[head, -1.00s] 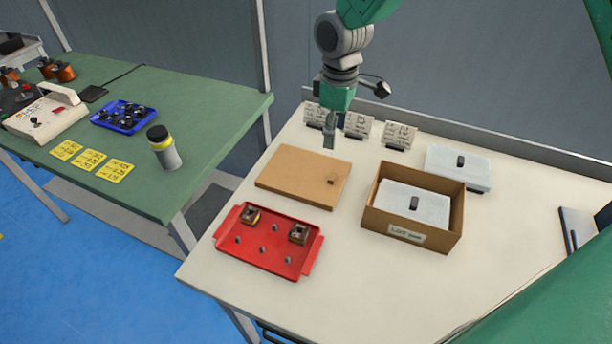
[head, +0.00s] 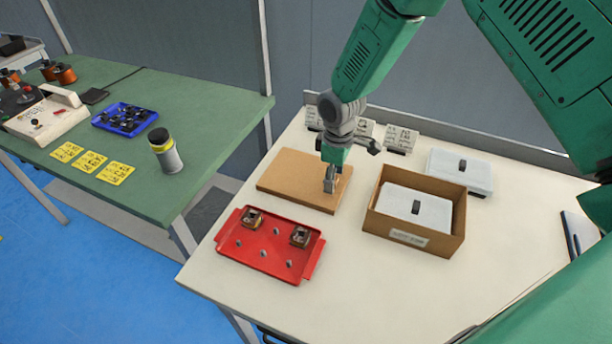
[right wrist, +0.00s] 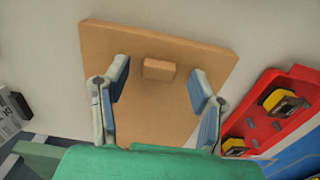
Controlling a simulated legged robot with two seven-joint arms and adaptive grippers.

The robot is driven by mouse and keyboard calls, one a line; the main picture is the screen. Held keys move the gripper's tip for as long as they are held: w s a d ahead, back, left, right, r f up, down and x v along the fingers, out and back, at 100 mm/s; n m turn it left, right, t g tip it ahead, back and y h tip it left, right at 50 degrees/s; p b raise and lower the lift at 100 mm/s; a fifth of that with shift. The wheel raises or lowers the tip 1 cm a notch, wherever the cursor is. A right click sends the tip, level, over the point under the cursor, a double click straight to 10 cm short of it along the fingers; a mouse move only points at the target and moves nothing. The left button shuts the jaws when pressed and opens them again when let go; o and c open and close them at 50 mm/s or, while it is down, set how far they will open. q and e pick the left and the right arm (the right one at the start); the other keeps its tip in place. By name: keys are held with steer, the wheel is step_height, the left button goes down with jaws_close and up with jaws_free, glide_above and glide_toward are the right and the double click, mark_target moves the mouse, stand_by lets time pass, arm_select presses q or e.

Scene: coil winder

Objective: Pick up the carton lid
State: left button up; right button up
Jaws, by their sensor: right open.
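The carton lid (head: 290,178) is a flat brown board lying on the white table, left of the open carton. In the right wrist view the carton lid (right wrist: 185,55) shows a small raised brown block (right wrist: 158,69) on its top. My right gripper (head: 330,188) is over the right part of the lid, pointing down. In the right wrist view its two fingers (right wrist: 160,88) are spread apart, one on each side of the block, with nothing between them. I cannot tell the exact height above the lid. My left gripper is not in view.
A brown carton (head: 412,240) with a grey-white lidded piece inside stands right of the lid. A red tray (head: 262,262) with two small parts lies in front. A green table is at the left.

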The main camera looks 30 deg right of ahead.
steer(key=shift+f, duration=0.4)
steer(key=shift+d, duration=0.2)
steer(key=shift+c, duration=1.2)
steer(key=shift+s, duration=0.1)
steer(key=c, duration=0.8)
steer(key=shift+c, duration=0.2)
